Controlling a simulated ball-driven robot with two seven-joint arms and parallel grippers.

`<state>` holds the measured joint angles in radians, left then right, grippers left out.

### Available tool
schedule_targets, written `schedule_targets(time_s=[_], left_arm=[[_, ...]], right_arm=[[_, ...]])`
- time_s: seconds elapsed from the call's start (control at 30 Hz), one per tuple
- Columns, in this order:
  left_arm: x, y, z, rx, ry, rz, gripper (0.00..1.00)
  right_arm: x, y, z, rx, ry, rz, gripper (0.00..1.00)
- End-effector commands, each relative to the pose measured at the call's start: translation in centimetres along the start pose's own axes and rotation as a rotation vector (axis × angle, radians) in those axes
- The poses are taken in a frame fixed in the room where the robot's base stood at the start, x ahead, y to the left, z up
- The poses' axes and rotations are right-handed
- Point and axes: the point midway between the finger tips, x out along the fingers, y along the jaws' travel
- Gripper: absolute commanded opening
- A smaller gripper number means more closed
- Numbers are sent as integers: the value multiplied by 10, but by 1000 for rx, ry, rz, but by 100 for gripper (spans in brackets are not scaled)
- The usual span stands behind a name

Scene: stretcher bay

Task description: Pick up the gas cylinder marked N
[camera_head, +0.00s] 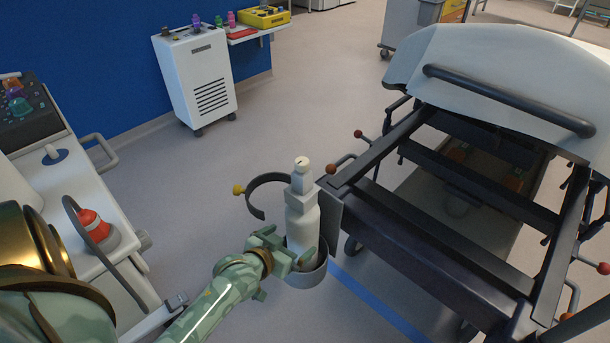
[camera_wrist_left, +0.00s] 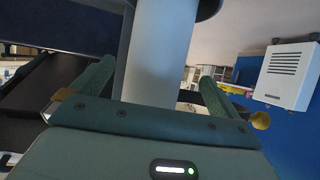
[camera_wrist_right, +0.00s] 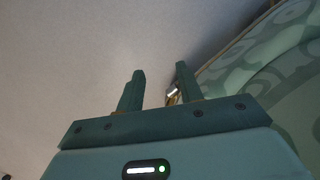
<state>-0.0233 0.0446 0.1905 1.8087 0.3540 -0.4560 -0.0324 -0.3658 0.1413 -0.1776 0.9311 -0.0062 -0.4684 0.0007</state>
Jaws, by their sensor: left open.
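A white gas cylinder (camera_head: 302,215) with a pale valve on top stands upright in a dark ring-and-cup holder (camera_head: 308,277) at the stretcher's near left corner. No letter N can be read on it. My left gripper (camera_head: 290,258) is low on the cylinder, just above the cup. In the left wrist view the cylinder (camera_wrist_left: 160,60) passes between the fingers of my left gripper (camera_wrist_left: 152,88), which stand apart on either side of it with gaps. My right gripper (camera_wrist_right: 158,85) shows only in its own wrist view, its fingers apart with nothing between them.
The stretcher (camera_head: 430,235) with its dark frame fills the right. The holder's open upper hoop (camera_head: 250,195) curves out left of the cylinder. A white cart (camera_head: 90,190) with a red-topped item (camera_head: 92,225) stands left. A white cabinet (camera_head: 196,75) stands by the blue wall. Floor between is clear.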

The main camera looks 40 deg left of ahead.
Motion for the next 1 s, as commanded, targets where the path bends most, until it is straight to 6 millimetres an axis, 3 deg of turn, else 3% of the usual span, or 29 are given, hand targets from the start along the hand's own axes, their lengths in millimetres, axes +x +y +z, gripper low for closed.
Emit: schedule_targets(time_s=[0.03, 0.2, 0.4, 0.6, 0.8, 1.0], left_arm=[[11, 2, 8, -1, -5, 0, 100], [22, 4, 6, 0, -5, 1, 100], [38, 4, 4, 1, -4, 0, 100], [43, 4, 3, 1, -4, 0, 100], [42, 4, 2, 1, -3, 0, 100], [42, 4, 2, 1, -3, 0, 44]], right_arm=[[6, 4, -5, -15, -6, 5, 36], [-9, 19, -46, -63, 22, 42, 36], [-28, 35, -82, -108, 41, 85, 36], [-39, 42, -94, -123, 48, 104, 36], [-39, 42, -95, -123, 49, 104, 36], [-39, 42, -95, -123, 49, 104, 36]])
